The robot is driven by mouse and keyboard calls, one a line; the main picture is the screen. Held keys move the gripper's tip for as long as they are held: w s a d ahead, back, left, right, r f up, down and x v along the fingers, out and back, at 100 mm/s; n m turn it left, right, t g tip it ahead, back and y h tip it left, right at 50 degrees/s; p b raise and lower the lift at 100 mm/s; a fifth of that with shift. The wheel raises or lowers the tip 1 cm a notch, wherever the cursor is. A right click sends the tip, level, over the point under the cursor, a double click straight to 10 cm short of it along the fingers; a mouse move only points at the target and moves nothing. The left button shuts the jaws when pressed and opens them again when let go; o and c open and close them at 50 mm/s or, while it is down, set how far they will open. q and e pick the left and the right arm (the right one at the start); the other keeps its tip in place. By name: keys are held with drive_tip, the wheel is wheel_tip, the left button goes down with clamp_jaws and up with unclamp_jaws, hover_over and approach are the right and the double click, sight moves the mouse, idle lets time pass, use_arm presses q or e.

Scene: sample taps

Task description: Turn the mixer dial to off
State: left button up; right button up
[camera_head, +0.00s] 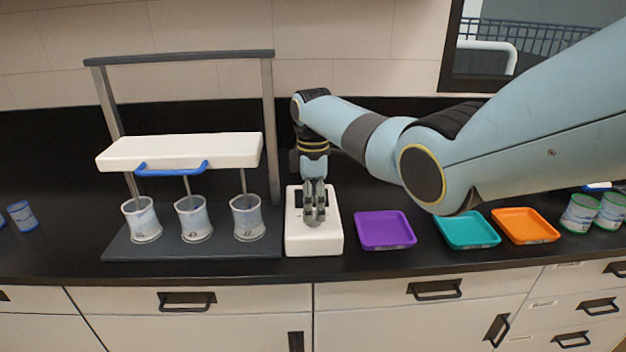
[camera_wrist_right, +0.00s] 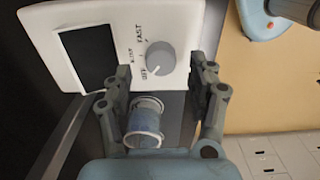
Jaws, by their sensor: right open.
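The mixer is a stand with a white head (camera_head: 185,151), a blue handle and several stirring rods above beakers. A white control box (camera_head: 330,242) stands to its right. The box also shows in the right wrist view (camera_wrist_right: 185,17), with a dark screen (camera_wrist_right: 88,55) and a round grey dial (camera_wrist_right: 160,60) beside OFF and FAST lettering. The dial's pale mark points lower-left, toward the OFF side. My right gripper (camera_head: 315,212) points down over the box. In the wrist view its open fingers (camera_wrist_right: 163,76) are on either side of the dial, apparently clear of it. My left gripper is out of view.
The nearest beaker (camera_head: 248,220) stands close to the box's left and shows between the fingers in the wrist view (camera_wrist_right: 145,122). Purple (camera_head: 385,243), teal (camera_head: 467,242) and orange (camera_head: 526,238) trays lie to the right. The counter's front edge is close to the box.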

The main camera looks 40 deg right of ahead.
wheel_tip(320, 180, up, 10)
drive_tip(key=shift+f, duration=0.25)
idle(0.4)
